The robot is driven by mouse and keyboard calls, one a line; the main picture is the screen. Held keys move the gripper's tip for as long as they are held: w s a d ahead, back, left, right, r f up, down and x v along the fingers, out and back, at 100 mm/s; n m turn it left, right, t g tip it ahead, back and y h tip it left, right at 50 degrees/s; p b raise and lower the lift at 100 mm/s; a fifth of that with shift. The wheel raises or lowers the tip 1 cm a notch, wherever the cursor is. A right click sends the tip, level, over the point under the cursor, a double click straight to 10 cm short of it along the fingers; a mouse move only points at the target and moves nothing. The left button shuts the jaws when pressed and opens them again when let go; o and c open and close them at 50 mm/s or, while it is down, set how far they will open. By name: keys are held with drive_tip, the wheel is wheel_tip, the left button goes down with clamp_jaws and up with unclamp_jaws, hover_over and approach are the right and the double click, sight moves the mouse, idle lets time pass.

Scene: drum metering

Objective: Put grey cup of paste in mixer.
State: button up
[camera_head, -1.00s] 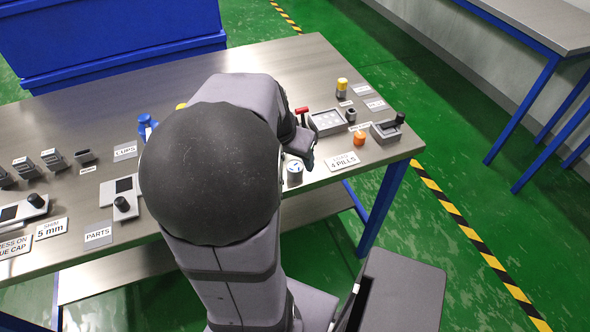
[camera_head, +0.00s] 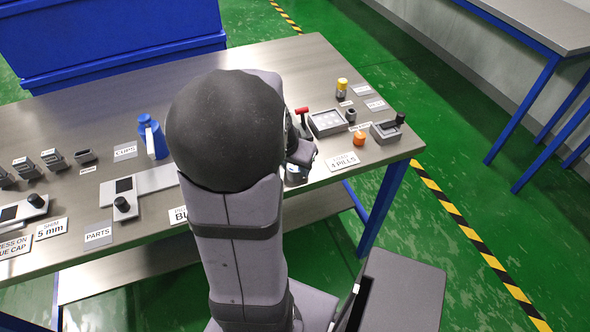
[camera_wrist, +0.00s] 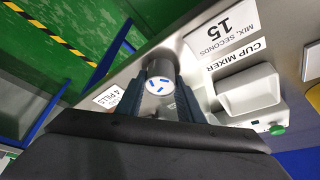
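The grey cup (camera_wrist: 160,66) with a white top carrying blue marks stands upright on the table in the wrist view. In the head view the cup (camera_head: 296,174) is partly hidden under my gripper (camera_head: 301,157). In the wrist view my gripper (camera_wrist: 161,85) has one dark finger on each side of the cup, apparently open; contact is not clear. The cup mixer (camera_wrist: 246,90), a light grey block with a raised rim and a green button, stands to the right of the cup. In the head view my arm hides the mixer.
Signs reading CUP MIXER (camera_wrist: 239,61) and MIX, SECONDS 15 (camera_wrist: 219,33) lie beside the mixer. An orange pot (camera_head: 359,138), a grey tray (camera_head: 327,122) and a 4 PILLS sign (camera_head: 342,161) are near the gripper. A blue bottle (camera_head: 152,137) stands left of my arm.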

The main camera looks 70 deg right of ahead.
drive_tip(key=shift+c, duration=0.5)
wheel_tip(320, 180, up, 10)
drive_tip(key=shift+r+p, duration=0.1)
drive_tip(key=shift+p, duration=0.25)
